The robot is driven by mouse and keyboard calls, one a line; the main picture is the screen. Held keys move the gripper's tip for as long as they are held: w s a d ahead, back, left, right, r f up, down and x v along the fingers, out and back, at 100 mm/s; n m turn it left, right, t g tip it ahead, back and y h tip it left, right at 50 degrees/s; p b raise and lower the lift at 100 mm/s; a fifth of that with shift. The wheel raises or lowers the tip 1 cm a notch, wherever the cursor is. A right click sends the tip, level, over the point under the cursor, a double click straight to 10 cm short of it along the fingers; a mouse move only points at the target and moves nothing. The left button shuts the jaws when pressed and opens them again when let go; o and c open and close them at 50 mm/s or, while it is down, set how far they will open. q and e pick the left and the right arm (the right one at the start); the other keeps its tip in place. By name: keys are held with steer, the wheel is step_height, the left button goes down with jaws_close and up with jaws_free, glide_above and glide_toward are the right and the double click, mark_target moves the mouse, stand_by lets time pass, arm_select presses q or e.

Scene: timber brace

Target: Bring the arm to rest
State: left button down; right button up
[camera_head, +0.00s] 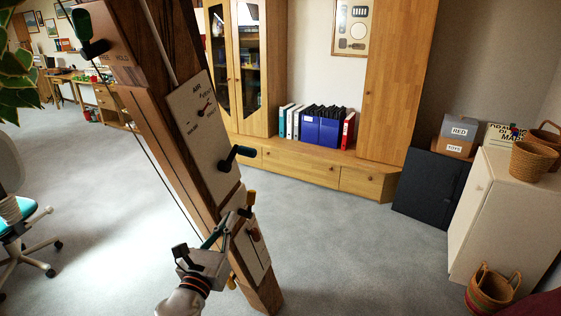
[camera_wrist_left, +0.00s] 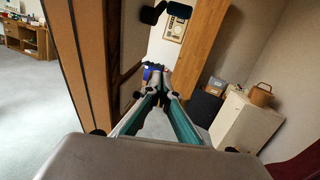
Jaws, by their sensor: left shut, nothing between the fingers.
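A tilted timber brace (camera_head: 170,130) leans across the head view from upper left to lower middle. It carries a pale panel with a dial (camera_head: 198,112), a dark crank handle (camera_head: 240,155) and a lower pale panel (camera_head: 252,255). Another dark handle (camera_head: 95,48) is near its top. My left gripper (camera_head: 222,228) is in front of the brace's lower part, overlapping the lower panel's edge; contact cannot be told. In the left wrist view its fingers (camera_wrist_left: 158,78) meet at the tips, with nothing seen between them. The brace (camera_wrist_left: 92,70) stands left of them. My right gripper is not in view.
A wooden cabinet (camera_head: 398,80) with a low bench (camera_head: 310,168) holding binders stands behind. On the right are a white cabinet (camera_head: 505,210), a dark panel (camera_head: 425,190) and a basket (camera_head: 492,290). An office chair (camera_head: 22,225) is at left. Grey floor (camera_head: 110,220) lies open between.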

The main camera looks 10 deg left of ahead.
arm_select(q)
steer(key=s+f+n+g, duration=0.3)
steer(key=s+f+n, duration=0.4)
steer(key=f, duration=0.4)
steer(key=s+f+n+g, duration=0.3)
steer(key=s+f+n, duration=0.2)
steer(key=f+n, duration=0.5)
steer(key=s+f+n+g, duration=0.3)
steer(key=s+f+n, duration=1)
steer(key=s+n, duration=0.2)
steer(key=shift+s+d, duration=0.15)
